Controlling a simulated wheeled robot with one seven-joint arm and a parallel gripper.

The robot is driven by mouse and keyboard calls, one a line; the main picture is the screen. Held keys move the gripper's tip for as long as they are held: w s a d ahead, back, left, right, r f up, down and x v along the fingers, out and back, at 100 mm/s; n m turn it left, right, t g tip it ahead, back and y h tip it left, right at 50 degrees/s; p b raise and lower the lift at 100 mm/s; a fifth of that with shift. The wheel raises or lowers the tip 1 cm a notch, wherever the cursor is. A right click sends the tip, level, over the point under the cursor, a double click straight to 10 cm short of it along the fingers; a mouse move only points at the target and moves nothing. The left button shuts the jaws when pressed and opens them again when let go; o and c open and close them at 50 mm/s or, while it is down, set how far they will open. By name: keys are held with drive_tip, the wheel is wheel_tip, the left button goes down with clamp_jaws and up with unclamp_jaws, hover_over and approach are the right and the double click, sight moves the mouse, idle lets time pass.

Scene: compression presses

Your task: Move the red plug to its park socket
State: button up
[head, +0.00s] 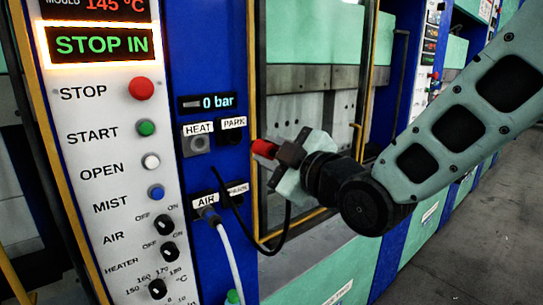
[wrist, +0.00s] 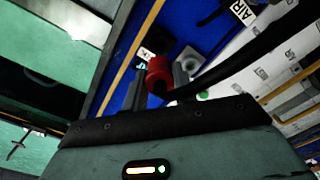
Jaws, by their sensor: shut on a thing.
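The red plug (head: 264,148) is held in my gripper (head: 284,155), to the right of the blue panel in the head view. It points left, towards the sockets, and appears apart from the panel. In the wrist view the plug (wrist: 158,78) stands out beyond the dark gripper edge, with a black cable beside it. The park socket (head: 232,137), under the PARK label, is dark and carries no red plug. The HEAT socket (head: 199,145) is a grey square to its left and looks empty.
Below, a pale hose (head: 228,250) sits at the AIR socket, and a black cable (head: 276,250) loops from the panel to the plug. A yellow-edged door frame (head: 254,100) stands right of the sockets. The button panel (head: 105,180) is at left.

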sight(253, 145)
drive_tip(key=shift+b+x, duration=0.45)
drive_tip(key=shift+x, duration=2.45)
drive_tip(key=shift+b, duration=1.3)
drive_tip(key=shift+b+x, duration=0.5)
drive_tip(key=shift+x, duration=0.95)
drive_tip(key=o, duration=1.1)
drive_tip(key=b+v, duration=0.6)
drive_tip(key=v, duration=1.1)
drive_tip(key=shift+s+d, duration=0.15)
drive_tip(key=shift+s, duration=0.05)
